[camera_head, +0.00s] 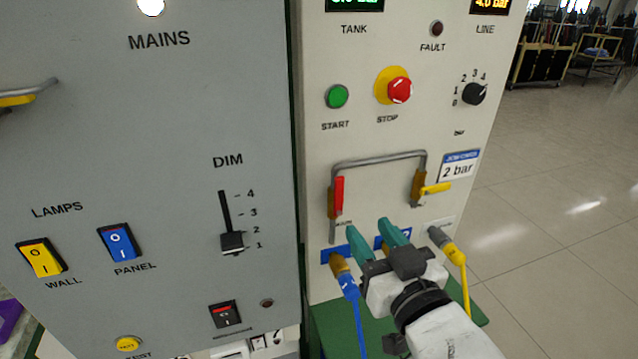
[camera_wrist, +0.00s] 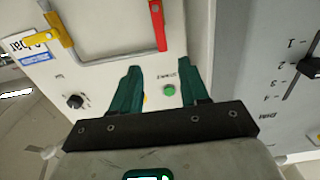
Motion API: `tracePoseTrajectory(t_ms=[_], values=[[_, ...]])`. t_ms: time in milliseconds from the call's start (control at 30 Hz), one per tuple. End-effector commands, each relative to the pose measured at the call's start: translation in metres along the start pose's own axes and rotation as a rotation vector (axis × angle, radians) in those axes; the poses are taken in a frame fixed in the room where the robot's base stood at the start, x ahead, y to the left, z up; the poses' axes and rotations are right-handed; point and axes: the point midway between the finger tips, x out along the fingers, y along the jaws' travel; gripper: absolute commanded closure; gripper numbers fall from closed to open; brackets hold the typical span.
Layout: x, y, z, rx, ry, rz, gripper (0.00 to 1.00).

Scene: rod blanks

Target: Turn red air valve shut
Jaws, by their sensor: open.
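The red air valve handle (camera_head: 338,195) is on the left leg of a grey pipe on the white panel. It stands upright, along the pipe. It also shows at the top of the wrist view (camera_wrist: 158,25). My gripper (camera_head: 368,228) is open and empty, with green fingers, below and a little right of the red handle in the head view. In the wrist view my gripper (camera_wrist: 161,68) has its fingertips apart, and the red handle lies beyond the gap. No contact with the handle shows.
A yellow valve handle (camera_head: 436,188) sticks out sideways on the pipe's right leg. Blue hose (camera_head: 350,290) and yellow hose (camera_head: 462,272) hang below. The red stop button (camera_head: 399,90), green start button (camera_head: 337,96) and black knob (camera_head: 475,93) are above. A grey panel (camera_head: 170,130) with switches stands left.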

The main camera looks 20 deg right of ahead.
Motion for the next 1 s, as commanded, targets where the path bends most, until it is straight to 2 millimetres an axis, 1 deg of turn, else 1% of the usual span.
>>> tracePoseTrajectory(t_ms=[33,167,400,600,800,1000], values=[[0.003,-0.001,-0.004,0.001,0.009,-0.001,0.55],[0.016,-0.001,-0.005,0.0,0.01,-0.001,0.55],[0.059,-0.001,-0.005,0.001,0.007,-0.001,0.55],[0.09,-0.001,-0.004,0.0,0.006,-0.001,0.55],[0.105,-0.001,-0.003,0.001,0.006,-0.001,0.55],[0.108,-0.001,-0.002,0.0,0.006,-0.001,0.55]])
